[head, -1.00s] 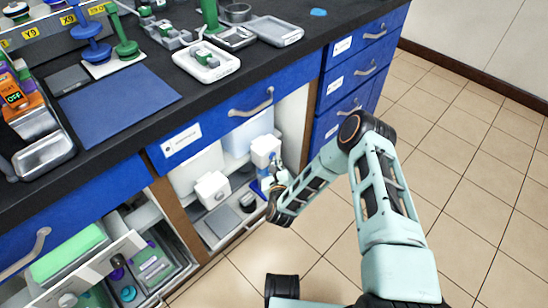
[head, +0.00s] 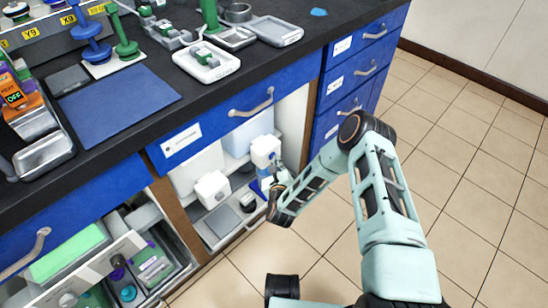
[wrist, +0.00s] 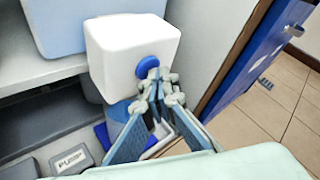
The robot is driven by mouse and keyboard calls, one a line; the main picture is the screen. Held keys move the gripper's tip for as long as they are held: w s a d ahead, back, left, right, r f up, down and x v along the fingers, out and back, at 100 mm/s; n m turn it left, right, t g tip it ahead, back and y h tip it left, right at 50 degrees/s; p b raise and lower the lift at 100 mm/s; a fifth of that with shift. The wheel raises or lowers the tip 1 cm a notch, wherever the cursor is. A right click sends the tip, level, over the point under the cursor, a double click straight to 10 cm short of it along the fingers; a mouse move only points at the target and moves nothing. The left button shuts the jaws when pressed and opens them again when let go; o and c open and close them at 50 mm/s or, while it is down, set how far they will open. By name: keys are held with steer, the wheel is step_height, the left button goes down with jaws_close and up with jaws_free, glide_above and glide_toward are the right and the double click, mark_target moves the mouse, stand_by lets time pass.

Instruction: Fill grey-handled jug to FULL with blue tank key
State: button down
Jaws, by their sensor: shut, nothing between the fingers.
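A white tank head (wrist: 132,45) with a round blue key (wrist: 148,67) on its front stands in the open cabinet. The same white tank head (head: 265,149) shows in the head view. My gripper (wrist: 158,88) is shut and empty, its fingertips just in front of and below the blue key. Whether they touch it I cannot tell. In the head view my gripper (head: 279,172) is small beside the tank. A pale bluish body (wrist: 117,113) shows under the tank head above a blue base, partly behind my fingers. I cannot make out a grey-handled jug or its fill level.
A second white unit (head: 212,189) stands to the left in the cabinet, with a grey plate (head: 222,226) before it. A grey box marked PUMP (wrist: 71,159) sits low at left. A blue drawer front (wrist: 245,60) is at right. Open floor (head: 470,160) lies right of the bench.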

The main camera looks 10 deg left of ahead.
stand_by(0.3)
steer(key=shift+s+d, duration=0.6)
steer(key=shift+d, duration=0.15)
steer(key=shift+s+d+p, duration=0.3)
steer(key=shift+s+d, duration=0.5)
steer(key=shift+d, duration=0.2)
steer(key=shift+s+d+p, duration=0.3)
steer(key=shift+s+d, duration=0.45)
steer(key=shift+d, duration=0.2)
